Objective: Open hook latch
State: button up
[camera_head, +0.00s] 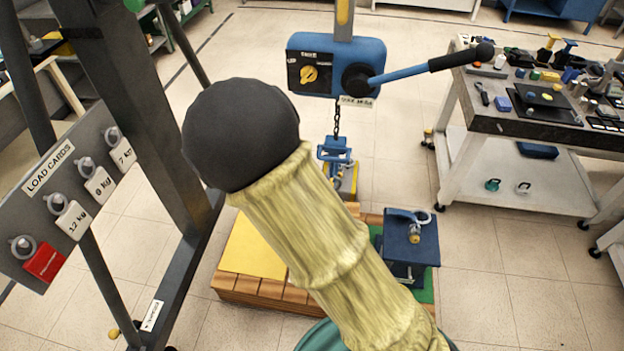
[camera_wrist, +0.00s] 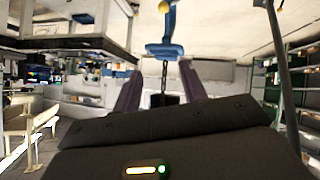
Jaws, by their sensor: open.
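A blue hook block (camera_head: 334,150) hangs on a short chain below the blue hoist box (camera_head: 368,52) in the head view. Its lower part, partly behind my arm, is hard to make out, and I cannot tell how the latch stands. The wrist view shows a blue hook block (camera_wrist: 166,48) with the chain running down the picture from it. My gripper (camera_wrist: 160,72) is open, its two dark fingers on either side of the chain line. In the head view my sleeved arm hides the gripper.
A blue stand (camera_head: 408,245) with a metal fitting is beside a wooden pallet (camera_head: 262,288). A cluttered tool cart (camera_head: 480,122) stands at right. A dark frame (camera_head: 150,110) with a load card board (camera_head: 38,215) stands at left. A black-gripped lever (camera_head: 420,70) juts from the hoist.

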dwell(0.6)
jog(key=s+d+r+g+y, duration=0.2)
jog(key=s+d+r+g, duration=0.1)
jog(key=s+d, duration=0.4)
jog(key=s+d+r+n+g+y, duration=0.1)
jog(key=s+d+r+g+y, duration=0.1)
jog(key=s+d, duration=0.5)
jog(key=shift+s+r+g+y, duration=0.3)
jog(key=shift+s+r+g, duration=0.2)
jog(key=shift+s+g, duration=0.45)
jog(key=shift+o, duration=0.4)
jog(key=shift+w, duration=0.15)
